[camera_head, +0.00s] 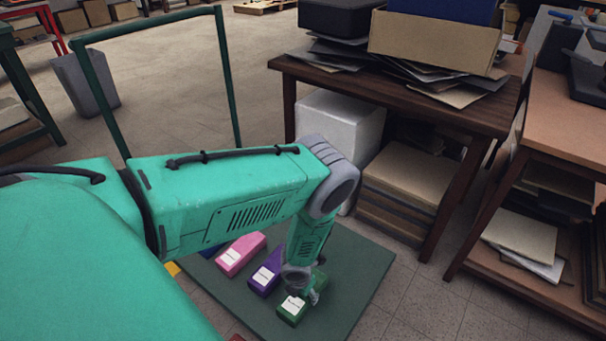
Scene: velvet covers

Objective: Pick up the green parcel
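The green parcel (288,316) has a white label and lies on a dark green mat (359,262) on the floor, at the bottom centre. My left arm comes in from the left and bends down to it. My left gripper (313,295) is right at the parcel's far right end and overlaps it in the picture. The fingers are small and partly hidden by the wrist, so I cannot tell whether they are open or shut, or whether they touch the parcel. My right gripper is not in view.
A purple parcel (262,281) and a pink parcel (240,254) lie left of the green one. Blue, yellow and red pieces show partly around my arm. A wooden table (400,103) with boxes stands behind; shelving (553,130) is at right. The mat's right side is bare.

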